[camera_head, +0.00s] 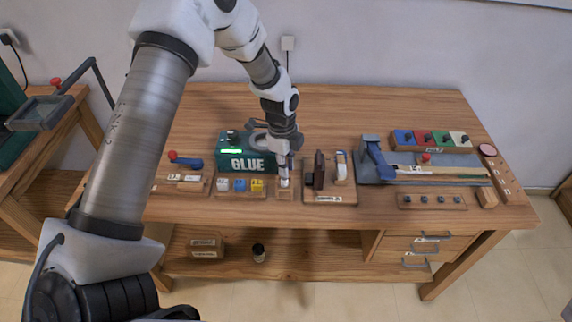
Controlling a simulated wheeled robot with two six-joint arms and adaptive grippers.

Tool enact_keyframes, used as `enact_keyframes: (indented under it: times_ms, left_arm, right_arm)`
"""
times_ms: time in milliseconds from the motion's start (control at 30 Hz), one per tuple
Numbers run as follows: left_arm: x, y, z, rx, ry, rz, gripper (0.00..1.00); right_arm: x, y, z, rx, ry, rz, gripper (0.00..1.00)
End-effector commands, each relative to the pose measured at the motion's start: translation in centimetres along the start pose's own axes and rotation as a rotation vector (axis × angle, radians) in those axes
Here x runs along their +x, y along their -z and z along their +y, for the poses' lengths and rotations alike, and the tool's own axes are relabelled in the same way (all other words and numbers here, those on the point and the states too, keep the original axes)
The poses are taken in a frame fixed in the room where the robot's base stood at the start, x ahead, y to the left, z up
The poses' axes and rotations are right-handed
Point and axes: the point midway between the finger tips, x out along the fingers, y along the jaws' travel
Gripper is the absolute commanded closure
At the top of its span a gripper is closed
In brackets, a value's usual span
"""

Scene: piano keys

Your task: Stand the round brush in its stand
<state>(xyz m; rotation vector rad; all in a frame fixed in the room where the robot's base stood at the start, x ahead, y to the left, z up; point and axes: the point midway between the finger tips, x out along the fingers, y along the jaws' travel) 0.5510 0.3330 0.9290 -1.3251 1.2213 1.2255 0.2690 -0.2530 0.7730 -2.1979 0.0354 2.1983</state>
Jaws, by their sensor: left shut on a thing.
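My left gripper (283,163) reaches down from above, just right of the green glue box. It is shut on a slim upright thing, which I take to be the round brush (284,181); the fingers hide most of it and its pale lower end shows below them. A small wooden block, which looks like the stand (286,195), sits directly under that end. I cannot tell whether the brush's end is inside the stand or only just above it. My right gripper is not in view.
The glue box (248,163) stands close left, with a tray of coloured blocks (239,186) before it. A wooden board with dark and pale upright holders (330,196) is close right. Farther right are a blue press (375,160) and coloured bins (430,139). The bench's back is clear.

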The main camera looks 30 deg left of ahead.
Motion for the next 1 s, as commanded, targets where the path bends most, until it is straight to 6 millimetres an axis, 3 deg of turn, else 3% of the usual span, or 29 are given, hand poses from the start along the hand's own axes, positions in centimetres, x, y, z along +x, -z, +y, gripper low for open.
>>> enact_keyframes:
  times_ms: [1000]
  left_arm:
    - [1.1, -0.1, 0.0, 0.0, 0.0, 0.0, 1.0]
  right_arm:
    - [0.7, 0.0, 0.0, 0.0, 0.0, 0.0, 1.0]
